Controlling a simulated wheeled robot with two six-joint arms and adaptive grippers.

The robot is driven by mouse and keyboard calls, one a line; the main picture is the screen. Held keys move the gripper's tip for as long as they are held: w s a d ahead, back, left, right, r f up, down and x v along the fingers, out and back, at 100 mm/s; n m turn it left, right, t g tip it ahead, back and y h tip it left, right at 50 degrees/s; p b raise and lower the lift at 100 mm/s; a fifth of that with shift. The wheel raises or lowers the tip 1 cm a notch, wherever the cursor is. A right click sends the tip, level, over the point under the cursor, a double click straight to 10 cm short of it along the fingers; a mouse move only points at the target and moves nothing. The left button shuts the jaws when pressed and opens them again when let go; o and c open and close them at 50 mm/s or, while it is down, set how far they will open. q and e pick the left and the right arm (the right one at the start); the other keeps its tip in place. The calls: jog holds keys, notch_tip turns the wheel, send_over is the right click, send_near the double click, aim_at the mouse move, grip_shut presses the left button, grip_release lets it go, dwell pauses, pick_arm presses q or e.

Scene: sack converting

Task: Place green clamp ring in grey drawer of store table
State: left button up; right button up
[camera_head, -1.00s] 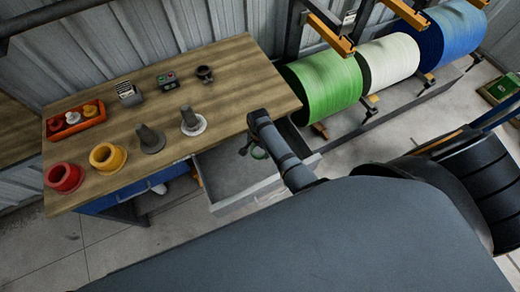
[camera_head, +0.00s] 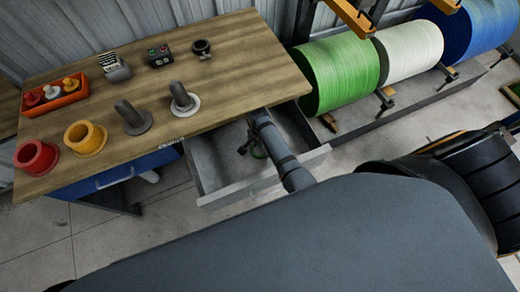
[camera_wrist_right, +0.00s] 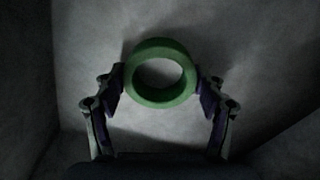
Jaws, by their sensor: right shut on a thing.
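The green clamp ring (camera_wrist_right: 160,98) is between the two fingers of my right gripper (camera_wrist_right: 160,78) in the right wrist view. The fingers touch it on both sides and are shut on it. In the head view my right gripper (camera_head: 251,150) is inside the open grey drawer (camera_head: 215,170) of the store table (camera_head: 215,60), with a bit of green ring showing beside it. The pale drawer floor lies behind the ring in the wrist view. I cannot tell whether the ring touches it. My left gripper is not in view.
On the tabletop are a red ring-shaped part (camera_head: 36,158), a yellow one (camera_head: 86,138), two post stands (camera_head: 130,118), (camera_head: 184,98) and an orange tray (camera_head: 53,98). A green spool (camera_head: 337,75) stands right of the table. The visible drawer floor around the gripper looks clear.

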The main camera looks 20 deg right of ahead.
jog(key=shift+a+r, duration=0.1)
jog(key=shift+r, duration=0.1)
jog(key=shift+f, duration=0.1)
jog(key=shift+f, duration=0.1)
jog(key=shift+f, duration=0.25)
jog(key=o, duration=1.7)
jog(key=shift+c, duration=0.2)
